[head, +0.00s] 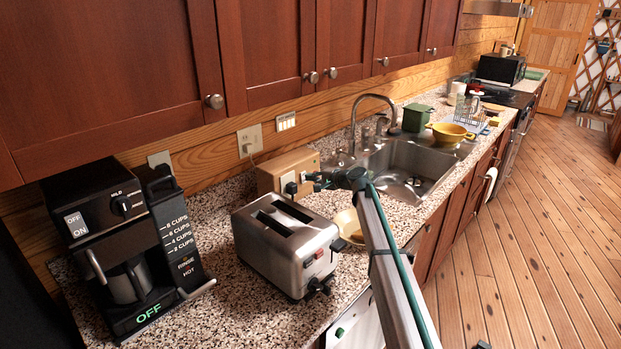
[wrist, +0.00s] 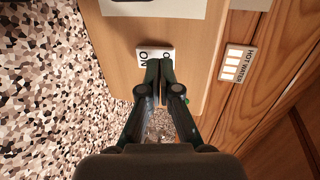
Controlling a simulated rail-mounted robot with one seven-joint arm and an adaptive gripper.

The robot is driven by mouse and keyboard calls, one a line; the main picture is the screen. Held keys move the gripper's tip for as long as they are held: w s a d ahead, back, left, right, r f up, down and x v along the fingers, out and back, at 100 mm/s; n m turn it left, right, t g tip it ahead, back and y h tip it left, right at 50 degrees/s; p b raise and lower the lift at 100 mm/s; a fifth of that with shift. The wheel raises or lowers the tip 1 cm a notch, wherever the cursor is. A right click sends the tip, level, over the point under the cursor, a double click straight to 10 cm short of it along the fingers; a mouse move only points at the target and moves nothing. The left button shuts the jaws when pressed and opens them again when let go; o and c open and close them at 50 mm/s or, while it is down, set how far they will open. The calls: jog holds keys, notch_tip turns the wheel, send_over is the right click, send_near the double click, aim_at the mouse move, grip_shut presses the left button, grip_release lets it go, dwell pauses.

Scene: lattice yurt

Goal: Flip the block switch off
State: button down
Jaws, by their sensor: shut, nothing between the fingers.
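The block switch is a wooden box (head: 286,168) on the counter against the wall, behind the toaster. In the wrist view the wooden face (wrist: 190,85) carries a small white rocker (wrist: 143,55) marked ON at its left end. The lettering at its right end is mostly hidden by my fingers. My gripper (wrist: 160,66) is shut and empty, its fingertips over the right part of the rocker. I cannot tell whether they touch it. In the head view my gripper (head: 318,181) is at the right side of the box, partly hidden by my arm.
A steel toaster (head: 287,243) stands just in front of the box, and a black coffee maker (head: 122,245) is at the left. The sink (head: 412,165) and faucet (head: 372,105) lie to the right. A hot water panel (wrist: 238,64) is on the wall. Cabinets (head: 270,50) hang above.

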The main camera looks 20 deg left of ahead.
jog(key=r+b+v, duration=0.1)
jog(key=b+v, duration=0.2)
jog(key=v, duration=0.9)
jog(key=shift+d, duration=0.2)
